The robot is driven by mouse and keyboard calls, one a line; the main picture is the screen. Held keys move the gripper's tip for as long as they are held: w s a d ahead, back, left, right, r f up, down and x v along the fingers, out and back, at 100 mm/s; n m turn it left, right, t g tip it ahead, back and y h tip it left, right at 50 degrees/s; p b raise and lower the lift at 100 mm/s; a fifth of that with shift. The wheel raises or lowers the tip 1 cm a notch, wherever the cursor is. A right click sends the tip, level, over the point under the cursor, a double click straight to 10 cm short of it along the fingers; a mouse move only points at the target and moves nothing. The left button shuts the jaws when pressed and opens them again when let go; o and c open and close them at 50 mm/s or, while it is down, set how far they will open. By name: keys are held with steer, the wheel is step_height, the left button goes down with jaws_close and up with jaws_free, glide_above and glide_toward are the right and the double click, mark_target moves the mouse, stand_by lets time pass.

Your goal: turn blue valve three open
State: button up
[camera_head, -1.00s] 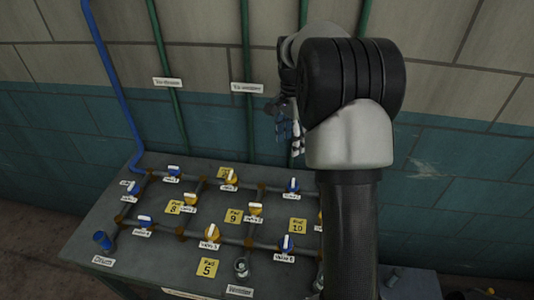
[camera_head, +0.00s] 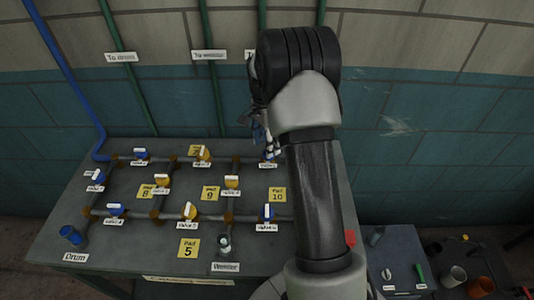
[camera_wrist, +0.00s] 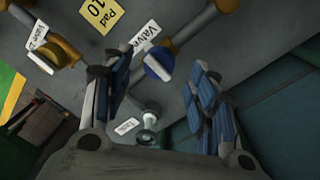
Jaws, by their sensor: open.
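A blue valve (camera_wrist: 157,66) with a pale handle bar and a tag reading "Valve" shows just beyond my open fingers in the wrist view; the tag's number is not readable. In the head view, my gripper (camera_head: 264,142) is at the board's back right, at the blue valve (camera_head: 268,160) behind yellow pad 10. My gripper and arm partly hide that valve. The fingers (camera_wrist: 160,105) are spread with nothing between them; contact with the valve cannot be told.
The board (camera_head: 120,258) carries several other blue and yellow valves on pipes, including a yellow valve (camera_wrist: 58,52) to the left in the wrist view. Yellow pad 10 (camera_head: 278,194) lies in front. A brick wall (camera_head: 420,120) stands behind. A side table (camera_head: 400,270) is at right.

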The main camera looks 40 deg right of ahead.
steer(key=shift+s+f+b, duration=0.15)
steer(key=shift+f+b, duration=0.2)
steer(key=shift+f, duration=1.25)
steer(key=c, duration=1.1)
